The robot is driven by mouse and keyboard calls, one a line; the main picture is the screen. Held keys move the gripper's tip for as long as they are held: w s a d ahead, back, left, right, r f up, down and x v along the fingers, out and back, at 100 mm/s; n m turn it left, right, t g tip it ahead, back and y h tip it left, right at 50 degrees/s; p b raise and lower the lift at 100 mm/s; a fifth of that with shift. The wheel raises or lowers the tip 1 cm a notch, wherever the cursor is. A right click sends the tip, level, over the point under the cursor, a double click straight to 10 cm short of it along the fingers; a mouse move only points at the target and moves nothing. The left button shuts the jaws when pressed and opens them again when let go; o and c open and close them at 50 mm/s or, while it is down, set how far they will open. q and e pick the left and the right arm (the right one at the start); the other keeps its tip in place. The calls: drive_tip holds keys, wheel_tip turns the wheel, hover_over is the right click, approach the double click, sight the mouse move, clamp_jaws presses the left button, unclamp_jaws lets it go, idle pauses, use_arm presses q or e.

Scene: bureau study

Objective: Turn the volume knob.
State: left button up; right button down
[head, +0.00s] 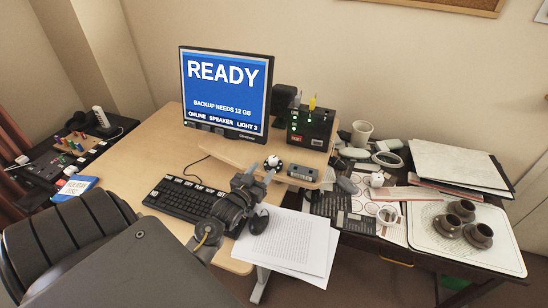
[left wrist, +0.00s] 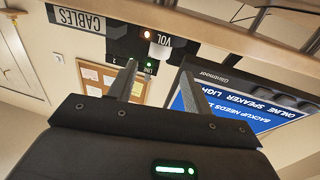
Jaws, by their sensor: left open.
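A small white knob (head: 273,161) with dark marks sits at the front of the monitor shelf in the head view. In the left wrist view, a pale knob-like part (left wrist: 158,52) shows beside a dark "VOL" label (left wrist: 166,37), partly in shadow. A red light and a green light show close to it. My left gripper (head: 261,171) is open, just in front of the knob in the head view. In the left wrist view its fingers (left wrist: 160,69) are spread with nothing held, and the pale part appears between and beyond their tips. Contact cannot be told. My right gripper is not in view.
The keyboard (head: 186,199), mouse (head: 258,221) and papers (head: 288,240) are around my left arm. A tray (head: 435,238) with brown cups is at right.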

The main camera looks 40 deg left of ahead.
sight(271, 161)
use_arm(q)
drive_tip(key=w, duration=0.4)
drive_tip(key=w+a, duration=0.1)
drive_tip(key=w, duration=0.1)
drive_tip(key=shift+w+p, duration=0.1)
drive_tip(key=shift+p, duration=0.25)
drive_tip(key=shift+w+a, duration=0.15)
drive_tip(key=shift+w, duration=0.65)
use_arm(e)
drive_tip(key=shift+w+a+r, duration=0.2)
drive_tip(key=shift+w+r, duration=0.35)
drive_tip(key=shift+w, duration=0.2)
use_arm(q)
drive_tip(key=c, duration=0.9)
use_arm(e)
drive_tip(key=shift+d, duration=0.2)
